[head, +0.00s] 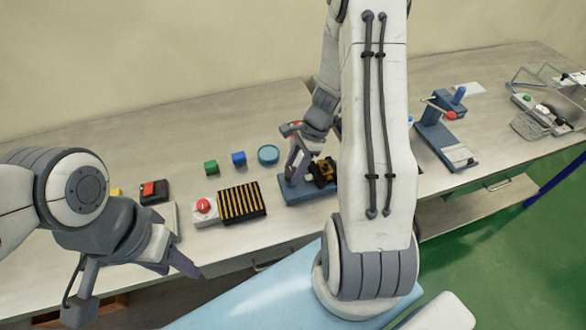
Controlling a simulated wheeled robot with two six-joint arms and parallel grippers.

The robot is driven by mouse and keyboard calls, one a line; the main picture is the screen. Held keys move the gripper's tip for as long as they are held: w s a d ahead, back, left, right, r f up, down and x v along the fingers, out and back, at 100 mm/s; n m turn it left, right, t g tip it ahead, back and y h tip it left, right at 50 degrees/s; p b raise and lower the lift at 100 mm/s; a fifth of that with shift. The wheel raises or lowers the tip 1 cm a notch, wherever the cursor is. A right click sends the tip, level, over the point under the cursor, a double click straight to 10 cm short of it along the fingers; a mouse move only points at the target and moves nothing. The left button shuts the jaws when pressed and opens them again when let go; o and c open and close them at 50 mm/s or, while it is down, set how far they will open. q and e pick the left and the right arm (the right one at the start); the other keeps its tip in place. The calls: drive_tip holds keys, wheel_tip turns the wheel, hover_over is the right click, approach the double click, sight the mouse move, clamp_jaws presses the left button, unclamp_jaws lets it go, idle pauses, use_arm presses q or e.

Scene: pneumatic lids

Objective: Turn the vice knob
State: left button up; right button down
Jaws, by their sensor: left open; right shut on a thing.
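The vice is a low blue unit (298,192) on the bench at the picture's middle, with a black and yellow part (323,172) on it. My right gripper (299,162) reaches down over the left part of the vice. It is shut on what seems to be the vice knob; the fingers hide the knob, so its angle cannot be told. My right arm covers the vice's right side. My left gripper (137,284) is open and empty, in front of the bench edge at lower left, away from the vice.
A blue lever device (437,140) stands further right.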

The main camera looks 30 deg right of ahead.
drive_tip(key=shift+m+t+b, duration=0.35)
drive_tip(key=shift+m+t, duration=0.05)
drive_tip(key=shift+m, duration=0.7)
drive_tip(key=shift+h, duration=0.3)
drive_tip(key=shift+c, duration=1.6)
unclamp_jaws()
drive_tip(key=v, duration=1)
drive_tip(key=shift+r, duration=0.25)
drive_tip(key=shift+d, duration=0.15)
